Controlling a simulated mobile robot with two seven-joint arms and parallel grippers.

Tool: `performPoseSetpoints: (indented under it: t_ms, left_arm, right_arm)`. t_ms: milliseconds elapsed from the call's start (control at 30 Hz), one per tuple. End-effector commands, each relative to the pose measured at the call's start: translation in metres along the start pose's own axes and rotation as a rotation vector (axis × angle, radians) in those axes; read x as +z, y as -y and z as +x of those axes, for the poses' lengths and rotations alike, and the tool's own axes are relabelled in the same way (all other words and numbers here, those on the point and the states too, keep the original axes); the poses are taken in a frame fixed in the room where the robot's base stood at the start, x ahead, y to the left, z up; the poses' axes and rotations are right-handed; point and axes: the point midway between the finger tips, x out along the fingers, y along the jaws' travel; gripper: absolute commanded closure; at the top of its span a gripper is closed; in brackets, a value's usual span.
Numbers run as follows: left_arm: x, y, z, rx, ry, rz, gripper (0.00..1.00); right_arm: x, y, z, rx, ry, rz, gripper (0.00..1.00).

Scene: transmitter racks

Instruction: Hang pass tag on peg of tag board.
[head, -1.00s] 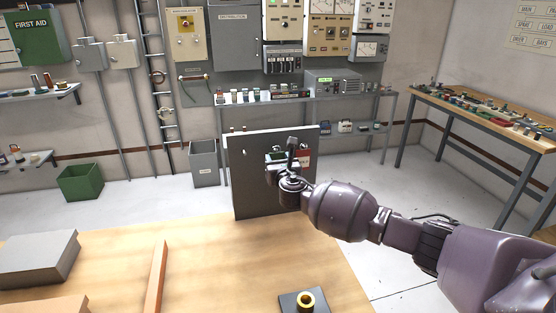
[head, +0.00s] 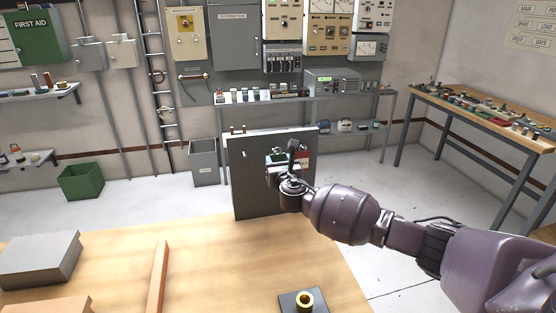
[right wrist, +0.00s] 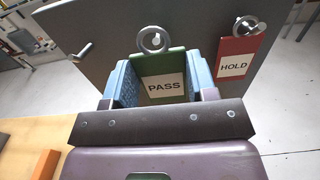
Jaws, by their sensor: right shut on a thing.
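The grey tag board (head: 250,190) stands upright on the far edge of the wooden table. My right gripper (head: 283,160) is in front of its upper right part. In the right wrist view the blue fingers (right wrist: 163,85) are shut on the green pass tag (right wrist: 163,64), with its white PASS label facing me. The tag's metal ring (right wrist: 152,40) is above the fingers, close before the board; I cannot tell whether a peg is inside it. A bare peg (right wrist: 83,52) sticks out at the left. My left gripper is not in view.
A red hold tag (right wrist: 236,57) hangs from a peg right of the pass tag. The table (head: 215,270) bears a grey block (head: 38,258), a wooden strip (head: 158,275) and a dark plate with a brass ring (head: 303,300). The table's middle is clear.

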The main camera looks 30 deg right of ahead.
Motion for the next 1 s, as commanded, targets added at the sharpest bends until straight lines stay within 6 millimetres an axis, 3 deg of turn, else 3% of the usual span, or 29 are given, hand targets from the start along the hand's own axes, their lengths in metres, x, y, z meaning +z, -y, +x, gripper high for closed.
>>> performPoseSetpoints:
  t_ms: [1000]
  left_arm:
    - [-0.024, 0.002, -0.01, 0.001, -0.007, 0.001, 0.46]
  right_arm:
    - [0.0, -0.001, -0.034, 0.001, -0.004, 0.0, 0.7]
